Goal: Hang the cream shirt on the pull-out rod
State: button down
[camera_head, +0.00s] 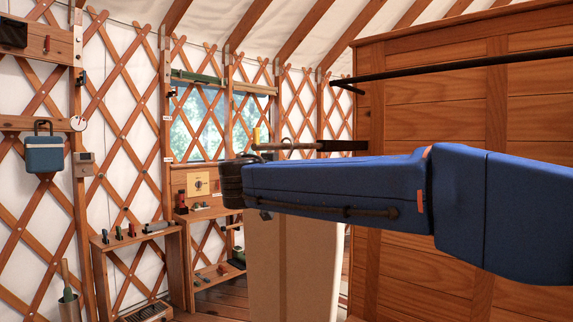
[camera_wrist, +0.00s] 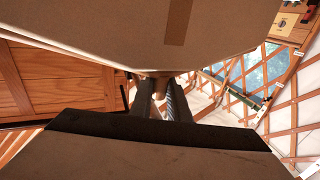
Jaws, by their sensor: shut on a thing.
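The cream shirt (camera_head: 292,268) hangs below my blue arm in the head view, a tan panel with a darker strip down its front. It also fills the top of the wrist view (camera_wrist: 120,25). My gripper (camera_wrist: 161,98) is shut on a small pale piece at the shirt's top, probably its hanger. In the head view my arm hides the fingers and the shirt's top. The pull-out rod (camera_head: 308,146) is pale with a dark sleeve, just above my arm. A small hook shape shows at the rod; I cannot tell whether it rests on it.
A wooden cabinet (camera_head: 430,115) stands at the right, with a black rail (camera_head: 450,68) across it. At the left are a lattice wall, a blue box (camera_head: 44,154) and a small shelf (camera_head: 135,236) with tools. Some floor shows behind the shirt.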

dwell(0.3)
jog(key=c, duration=1.6)
grip_release()
jog(key=shift+f, duration=0.1)
